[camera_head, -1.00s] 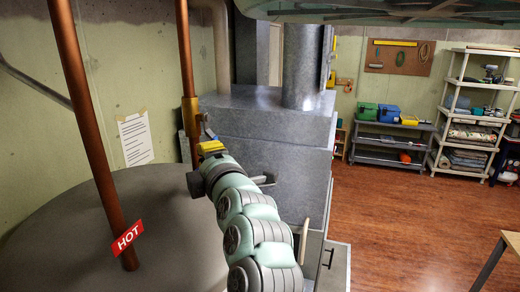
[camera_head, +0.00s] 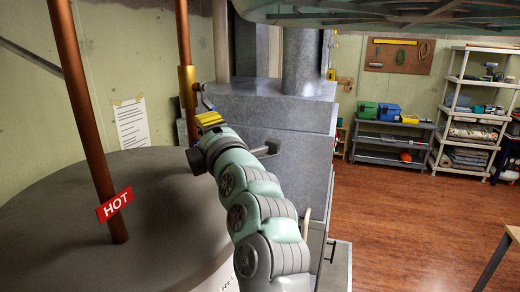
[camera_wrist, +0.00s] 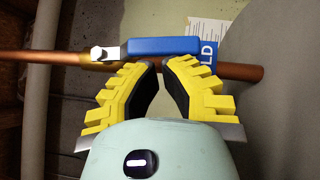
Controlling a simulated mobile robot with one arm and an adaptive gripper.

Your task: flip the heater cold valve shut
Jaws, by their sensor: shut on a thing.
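The cold valve (camera_head: 187,78) is a brass body on the back copper pipe above the heater tank. It also shows at the left in the wrist view (camera_wrist: 90,56). Its blue lever (camera_wrist: 165,46) is at the fingertips in the wrist view, looking nearly in line with the pipe. In the head view, the lever's metal arm (camera_head: 206,101) slants down and away from the pipe. My gripper (camera_head: 209,119), with yellow fingers, is shut on the lever; the exact contact is partly hidden. The fingertips show close together in the wrist view (camera_wrist: 161,64). A blue tag (camera_wrist: 209,52) reads "LD".
The grey tank top (camera_head: 150,200) lies below. A front copper pipe (camera_head: 85,110) with a red HOT tag (camera_head: 114,204) stands left of my arm. A grey metal furnace cabinet (camera_head: 270,120) stands close on the right. Open wood floor (camera_head: 400,220) lies further right.

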